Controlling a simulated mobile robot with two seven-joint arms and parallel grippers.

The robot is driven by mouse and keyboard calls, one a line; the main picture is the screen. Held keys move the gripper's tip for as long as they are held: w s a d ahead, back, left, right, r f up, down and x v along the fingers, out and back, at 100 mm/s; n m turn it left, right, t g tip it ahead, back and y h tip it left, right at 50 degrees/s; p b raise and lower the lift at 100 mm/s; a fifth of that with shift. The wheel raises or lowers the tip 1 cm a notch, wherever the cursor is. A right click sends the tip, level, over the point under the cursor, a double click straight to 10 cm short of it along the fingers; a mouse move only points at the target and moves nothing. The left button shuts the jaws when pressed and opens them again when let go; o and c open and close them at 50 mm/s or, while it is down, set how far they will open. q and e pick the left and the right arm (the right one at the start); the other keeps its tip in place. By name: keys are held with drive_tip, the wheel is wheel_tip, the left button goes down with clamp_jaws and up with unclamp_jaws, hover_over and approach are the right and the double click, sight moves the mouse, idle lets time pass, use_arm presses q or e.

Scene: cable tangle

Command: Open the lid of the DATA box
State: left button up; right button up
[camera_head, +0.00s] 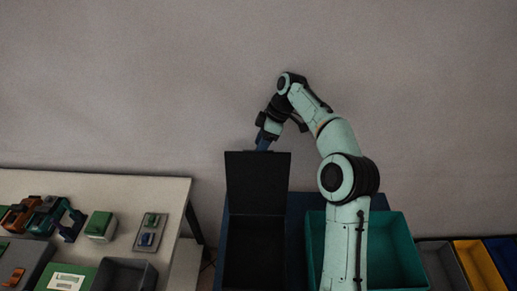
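A dark box (229,250) stands in the middle of the view, with its black lid (258,182) raised upright at the back. The box's inside is dark, and I cannot make out its contents. I see no readable DATA label on it. My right gripper (264,142) is just above the top edge of the raised lid, pointing down. A small blue part shows at its fingertips. I cannot tell whether the fingers are open or shut, or whether they touch the lid. My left gripper is not in view.
A teal bin (400,250) stands right of the box, partly behind my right arm. Grey, yellow (478,265) and blue bins are at the far right. A pale table (165,187) at left holds orange, green and blue parts and a grey tray (125,272).

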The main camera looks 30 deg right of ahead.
drive_tip(key=shift+v, duration=2.55)
drive_tip(key=shift+s+d+f, duration=0.1)
